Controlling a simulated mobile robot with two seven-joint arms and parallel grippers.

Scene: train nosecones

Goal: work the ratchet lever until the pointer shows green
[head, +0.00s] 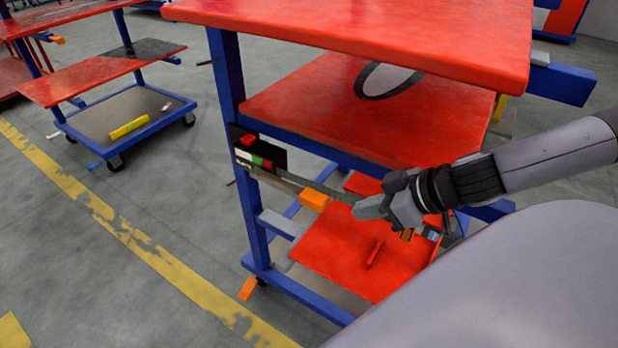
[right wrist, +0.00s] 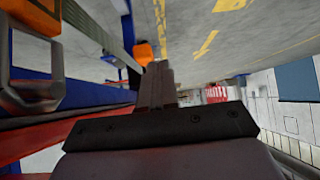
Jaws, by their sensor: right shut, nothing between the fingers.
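A black panel (head: 272,157) with red, white and green patches is fixed to the cart's left blue post. The pointer is too small to read. A thin bar runs right and down from the panel to an orange block (head: 313,200), which looks like the lever's grip. An orange piece, probably the same grip, shows beyond my fingertips in the right wrist view (right wrist: 143,53). My right gripper (head: 368,208) is shut and empty, to the right of the orange block and apart from it in the head view. Its closed fingers also show in the right wrist view (right wrist: 157,80). My left gripper is out of view.
The red-topped cart (head: 380,22) with blue frame and lower red shelves surrounds the lever. Another red cart (head: 100,78) stands at the left. An orange piece (head: 247,288) lies near the cart's foot. The floor left of the cart is mostly clear, with a yellow line.

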